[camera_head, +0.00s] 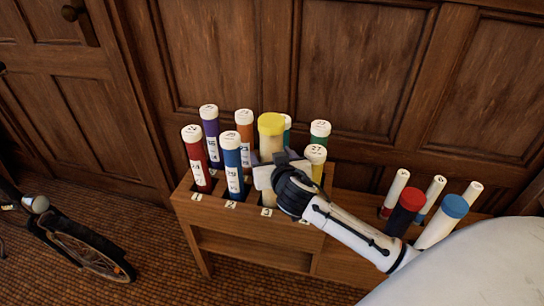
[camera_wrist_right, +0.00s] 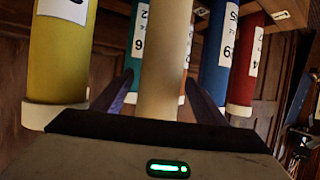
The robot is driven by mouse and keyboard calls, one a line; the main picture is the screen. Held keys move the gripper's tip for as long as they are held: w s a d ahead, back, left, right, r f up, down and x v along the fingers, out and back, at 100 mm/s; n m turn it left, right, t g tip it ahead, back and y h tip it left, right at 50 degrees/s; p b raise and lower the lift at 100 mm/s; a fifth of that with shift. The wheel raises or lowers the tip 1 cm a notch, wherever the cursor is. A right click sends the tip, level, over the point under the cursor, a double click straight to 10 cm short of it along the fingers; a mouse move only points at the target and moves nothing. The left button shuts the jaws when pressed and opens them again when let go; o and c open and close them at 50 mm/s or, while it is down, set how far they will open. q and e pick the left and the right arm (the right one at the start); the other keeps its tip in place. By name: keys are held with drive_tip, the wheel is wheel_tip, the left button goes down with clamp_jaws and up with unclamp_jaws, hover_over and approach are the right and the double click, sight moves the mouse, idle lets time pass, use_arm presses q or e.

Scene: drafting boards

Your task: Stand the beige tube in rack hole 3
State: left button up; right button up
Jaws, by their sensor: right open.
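The beige tube (camera_head: 270,148), with its yellow cap, stands upright in the front row of the wooden rack (camera_head: 185,200), in line with the label for hole 3 (camera_head: 267,212). Its lower end is hidden behind my right gripper, so I cannot see how deep it sits. My right gripper (camera_head: 268,177) is around the tube from the front. In the right wrist view, the beige tube (camera_wrist_right: 166,60) runs between the two parted fingers (camera_wrist_right: 160,95), with gaps at both sides. My left gripper is not in view.
Close neighbours are a blue tube (camera_head: 233,170) at left and a yellow tube (camera_head: 316,165) at right. A red tube (camera_head: 197,160) and several others fill the rack. At right stand thin white tubes and wider red-capped (camera_head: 408,205) and blue-capped (camera_head: 445,218) ones. Wood panelling is behind.

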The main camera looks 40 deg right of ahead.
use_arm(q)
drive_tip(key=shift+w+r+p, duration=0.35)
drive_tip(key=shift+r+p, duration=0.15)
use_arm(e)
drive_tip(key=v, duration=1)
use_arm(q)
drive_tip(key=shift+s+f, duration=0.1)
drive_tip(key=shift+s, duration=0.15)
use_arm(e)
drive_tip(key=shift+s, duration=0.1)
use_arm(q)
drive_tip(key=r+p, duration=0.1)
drive_tip(key=p, duration=0.1)
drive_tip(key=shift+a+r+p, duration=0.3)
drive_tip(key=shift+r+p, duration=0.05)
drive_tip(key=shift+p, duration=0.05)
use_arm(e)
drive_tip(key=s+a+f+n+g+y, duration=0.3)
drive_tip(key=s+a+f+n+y, duration=0.3)
drive_tip(key=s+a+f, duration=1)
wheel_tip(320, 180, down, 3)
drive_tip(key=s+y, duration=0.1)
drive_tip(key=s, duration=0.2)
drive_tip(key=shift+a+n+g+y, duration=0.15)
drive_tip(key=shift+n+g+y, duration=0.25)
